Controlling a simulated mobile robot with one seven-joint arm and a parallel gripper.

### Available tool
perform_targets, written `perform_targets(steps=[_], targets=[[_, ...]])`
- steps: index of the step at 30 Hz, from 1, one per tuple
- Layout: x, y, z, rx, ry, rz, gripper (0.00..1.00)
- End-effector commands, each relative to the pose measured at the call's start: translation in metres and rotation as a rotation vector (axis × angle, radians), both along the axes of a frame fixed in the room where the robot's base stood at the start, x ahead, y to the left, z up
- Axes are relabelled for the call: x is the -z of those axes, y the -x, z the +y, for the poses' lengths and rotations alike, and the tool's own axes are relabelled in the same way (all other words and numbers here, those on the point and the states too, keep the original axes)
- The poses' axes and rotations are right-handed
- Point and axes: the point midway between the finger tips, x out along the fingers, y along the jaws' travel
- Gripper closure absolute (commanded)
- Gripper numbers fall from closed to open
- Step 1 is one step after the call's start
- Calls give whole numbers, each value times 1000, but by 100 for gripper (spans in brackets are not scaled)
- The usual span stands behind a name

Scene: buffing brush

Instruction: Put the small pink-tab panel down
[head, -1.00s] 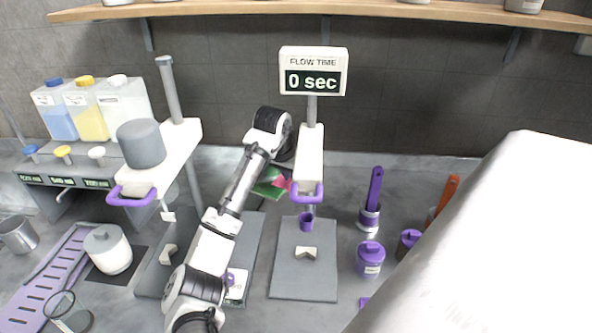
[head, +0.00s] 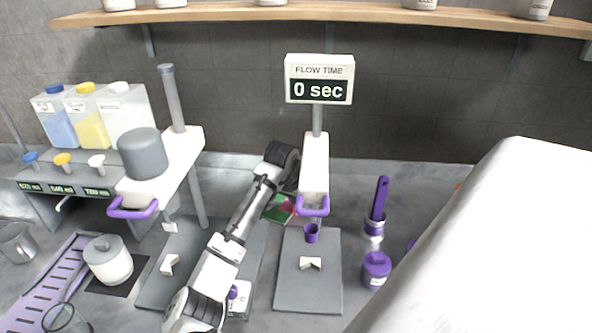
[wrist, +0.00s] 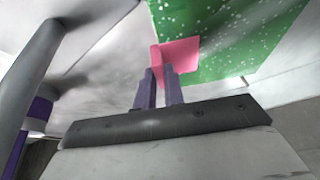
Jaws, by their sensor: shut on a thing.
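The small panel is green with white specks and has a pink tab (wrist: 180,52). In the wrist view the green part (wrist: 225,35) fills the upper right. My gripper (wrist: 160,72) has its two purple fingers close together on the pink tab. In the head view the green panel (head: 276,214) shows just right of my arm, low between the two stands, and is partly hidden by the arm. My fingers are hidden there. I cannot tell whether the panel touches the surface below.
A stand with a purple handle (head: 313,207) and small purple cup (head: 311,233) is close on the right, above a grey base plate (head: 308,290). A stand with a grey cylinder (head: 142,154) is on the left. Purple containers (head: 376,266) stand farther right.

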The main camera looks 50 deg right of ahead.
Motion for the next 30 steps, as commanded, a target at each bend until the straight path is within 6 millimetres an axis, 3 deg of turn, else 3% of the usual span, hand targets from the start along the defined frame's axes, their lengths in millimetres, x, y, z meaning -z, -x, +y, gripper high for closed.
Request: perform_targets(steps=[2,3,7,19,30], targets=[[3,0,0,-1,0,1,100],[3,0,0,-1,0,1,85],[3,0,0,-1,-1,1,68],[-7,0,2,0,2,-1,68],[-76,9,28,1,3,-2,68]])
